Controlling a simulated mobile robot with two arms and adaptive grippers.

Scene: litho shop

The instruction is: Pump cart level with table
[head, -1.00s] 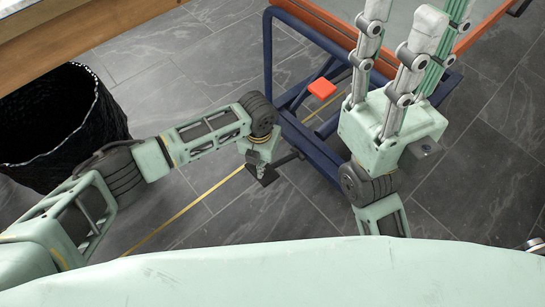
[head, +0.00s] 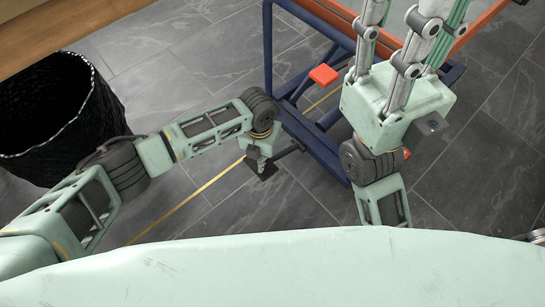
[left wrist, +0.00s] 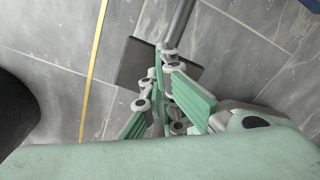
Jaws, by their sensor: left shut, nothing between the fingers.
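The cart has a dark blue frame (head: 267,48) and an orange top edge (head: 482,22), partly cut off and hidden by my right arm. A dark square pedal plate (left wrist: 135,65) on a grey bar (left wrist: 180,22) lies low over the floor. My left gripper (head: 260,165) is shut and empty, at the plate beside the cart's lower frame. In the left wrist view its fingers overlap the plate; I cannot tell whether they touch it. My right gripper (head: 398,20) points up in front of the cart, its fingertips cut off by the picture edge.
A wooden table edge (head: 60,28) crosses the upper left. A black basket (head: 85,125) stands on the floor below it, near my left arm. A red pedal (head: 323,74) sits on the cart's frame. A yellow line (head: 190,198) crosses the grey tiled floor.

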